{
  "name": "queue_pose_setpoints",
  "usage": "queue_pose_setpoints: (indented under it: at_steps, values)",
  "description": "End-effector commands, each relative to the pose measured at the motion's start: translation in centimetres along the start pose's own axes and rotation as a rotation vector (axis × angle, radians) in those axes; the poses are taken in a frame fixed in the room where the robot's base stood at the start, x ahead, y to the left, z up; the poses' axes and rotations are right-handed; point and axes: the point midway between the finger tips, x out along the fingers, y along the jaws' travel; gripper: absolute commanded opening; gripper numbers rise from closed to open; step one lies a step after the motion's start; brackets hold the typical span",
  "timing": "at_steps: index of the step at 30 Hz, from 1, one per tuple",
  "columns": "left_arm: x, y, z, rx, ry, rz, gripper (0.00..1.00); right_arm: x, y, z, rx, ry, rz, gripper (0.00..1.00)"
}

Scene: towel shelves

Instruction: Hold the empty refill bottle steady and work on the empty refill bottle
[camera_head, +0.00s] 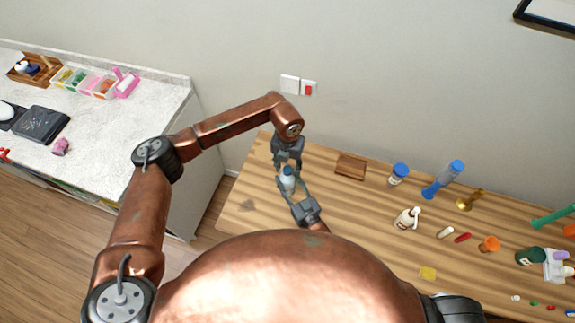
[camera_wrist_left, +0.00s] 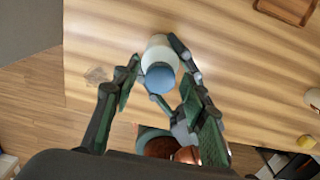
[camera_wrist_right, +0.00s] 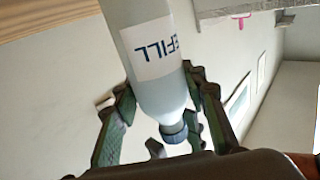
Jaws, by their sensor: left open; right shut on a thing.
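The refill bottle (camera_head: 287,182), pale with a blue cap, is above the left part of the wooden table. In the right wrist view the bottle (camera_wrist_right: 158,92) shows a white label with blue letters reading "EFILL". My right gripper (camera_head: 293,188) is shut on the bottle, one finger on each side. My left gripper (camera_head: 287,166) is above the bottle with its fingers apart. In the left wrist view the blue cap (camera_wrist_left: 160,78) lies between the spread left fingers; I cannot tell whether they touch it. Part of the bottle is hidden by the grippers.
A white counter (camera_head: 150,100) with bins stands at left.

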Motion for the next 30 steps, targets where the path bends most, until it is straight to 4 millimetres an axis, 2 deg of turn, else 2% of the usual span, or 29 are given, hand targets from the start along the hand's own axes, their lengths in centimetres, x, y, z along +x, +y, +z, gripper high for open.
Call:
queue_pose_setpoints:
  at_steps: [4,21,26,30]
  values:
    - [-0.02,-0.01,0.00,0.000,0.000,0.000,0.39,-0.01,0.00,0.03,0.000,-0.001,0.000,0.00]
    - [-0.05,-0.01,0.01,0.001,0.000,0.000,0.00,-0.01,0.00,0.03,0.000,-0.001,0.000,0.00]
    - [-0.06,0.00,0.02,0.019,-0.001,0.001,0.00,-0.01,0.01,0.03,0.000,-0.001,0.000,0.00]
    - [-0.11,0.03,0.06,0.180,-0.002,0.002,0.00,-0.01,0.01,0.03,0.000,-0.001,0.000,0.00]
